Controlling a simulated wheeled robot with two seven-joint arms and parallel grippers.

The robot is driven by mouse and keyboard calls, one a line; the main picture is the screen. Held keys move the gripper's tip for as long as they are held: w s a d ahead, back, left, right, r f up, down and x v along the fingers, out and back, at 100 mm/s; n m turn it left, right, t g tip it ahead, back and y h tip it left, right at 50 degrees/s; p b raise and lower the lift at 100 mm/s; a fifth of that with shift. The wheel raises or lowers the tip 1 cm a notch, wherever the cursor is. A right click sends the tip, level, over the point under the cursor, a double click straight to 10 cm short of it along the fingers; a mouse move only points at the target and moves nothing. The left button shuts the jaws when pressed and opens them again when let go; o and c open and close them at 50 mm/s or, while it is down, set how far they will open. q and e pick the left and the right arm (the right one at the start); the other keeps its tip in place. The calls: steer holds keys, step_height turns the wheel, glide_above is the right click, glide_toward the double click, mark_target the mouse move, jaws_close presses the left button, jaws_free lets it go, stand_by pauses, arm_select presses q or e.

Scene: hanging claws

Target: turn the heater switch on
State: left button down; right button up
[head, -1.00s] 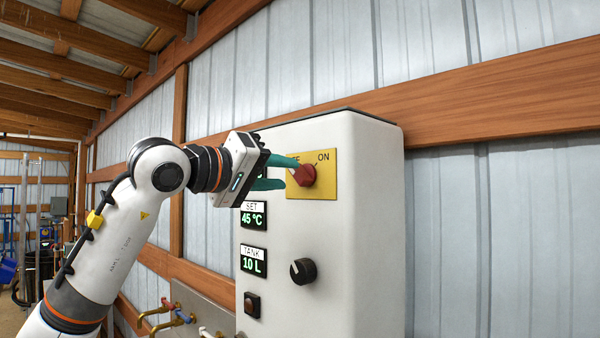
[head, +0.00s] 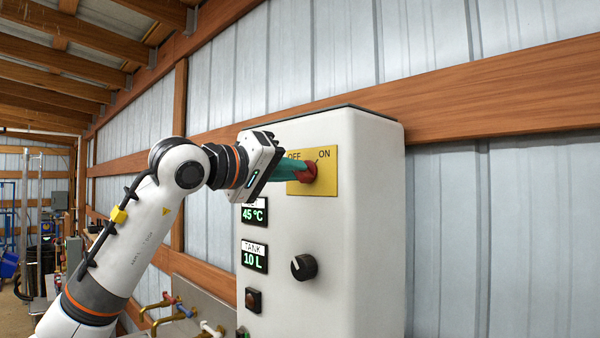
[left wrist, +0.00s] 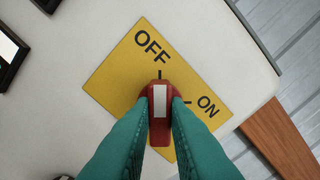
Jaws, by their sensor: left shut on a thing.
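The heater switch is a red knob (head: 310,173) on a yellow plate (head: 325,178) marked OFF and ON, high on the front of a white box (head: 355,230). In the left wrist view the red knob (left wrist: 160,118) has a white stripe lined up with the OFF mark; the ON mark is to its right. My left gripper (head: 303,171) has its green fingers shut on the knob, one on each side. The fingers hide part of the knob in the head view. My right gripper is not in view.
Below the switch are a SET display (head: 254,215), a TANK display (head: 254,258), a black knob (head: 302,267) and a dark square button (head: 253,300). Brass taps (head: 165,310) are at the lower left. A wooden beam (head: 480,100) runs along the metal wall behind the box.

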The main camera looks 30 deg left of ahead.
arm_select(q)
steer(key=shift+m+p, duration=2)
steer(key=shift+m, duration=1)
steer(key=m+p, duration=0.3)
steer(key=m, duration=0.3)
steer(key=shift+d, duration=0.1)
